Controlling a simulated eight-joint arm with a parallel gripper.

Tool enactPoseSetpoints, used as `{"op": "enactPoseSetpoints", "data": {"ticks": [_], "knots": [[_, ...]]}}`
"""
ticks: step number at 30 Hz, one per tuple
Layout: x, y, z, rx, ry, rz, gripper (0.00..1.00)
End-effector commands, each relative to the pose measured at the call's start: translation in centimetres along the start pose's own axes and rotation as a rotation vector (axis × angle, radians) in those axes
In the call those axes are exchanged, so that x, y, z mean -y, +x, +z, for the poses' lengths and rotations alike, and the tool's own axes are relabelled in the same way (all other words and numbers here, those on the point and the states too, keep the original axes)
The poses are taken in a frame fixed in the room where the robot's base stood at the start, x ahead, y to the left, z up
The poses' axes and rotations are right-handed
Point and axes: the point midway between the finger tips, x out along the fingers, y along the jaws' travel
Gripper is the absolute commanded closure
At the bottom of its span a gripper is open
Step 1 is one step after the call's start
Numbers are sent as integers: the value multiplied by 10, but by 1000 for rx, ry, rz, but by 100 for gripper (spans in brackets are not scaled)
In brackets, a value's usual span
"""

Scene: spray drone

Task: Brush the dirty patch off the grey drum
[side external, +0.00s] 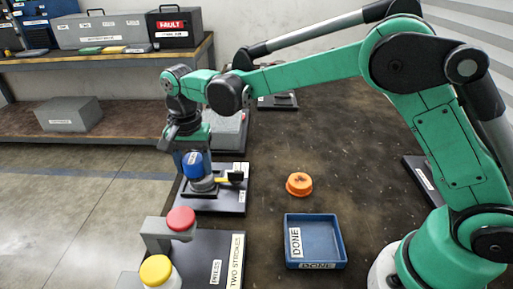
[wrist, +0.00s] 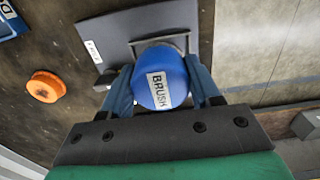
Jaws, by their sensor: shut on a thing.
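My gripper (wrist: 160,98) is shut on the blue brush (wrist: 159,78), whose round top carries a "BRUSH" label between the two fingers. In the side view my gripper (side external: 192,150) points down with the blue brush (side external: 192,164) below it. A round grey piece (side external: 204,185) shows directly under the brush, over a dark board (side external: 215,203); I cannot tell whether it is the drum or part of the brush. I cannot make out the dirty patch in either view.
An orange round piece (side external: 299,184) and a blue tray marked "DONE" (side external: 340,250) lie to the right. A red button (side external: 181,219) and a yellow knob (side external: 156,270) stand in front. The dark table between the orange piece and my arm's base is clear.

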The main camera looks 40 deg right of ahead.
Motion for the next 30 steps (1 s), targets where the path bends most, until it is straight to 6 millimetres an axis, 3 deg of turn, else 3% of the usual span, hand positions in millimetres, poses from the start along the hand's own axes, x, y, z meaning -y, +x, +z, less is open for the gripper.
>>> {"op": "enactPoseSetpoints", "data": {"ticks": [7,25,30], "knots": [[0,27,-2,0,1,0,86],[0,26,-58,0,2,0,86],[1,26,-42,0,-3,0,86]]}}
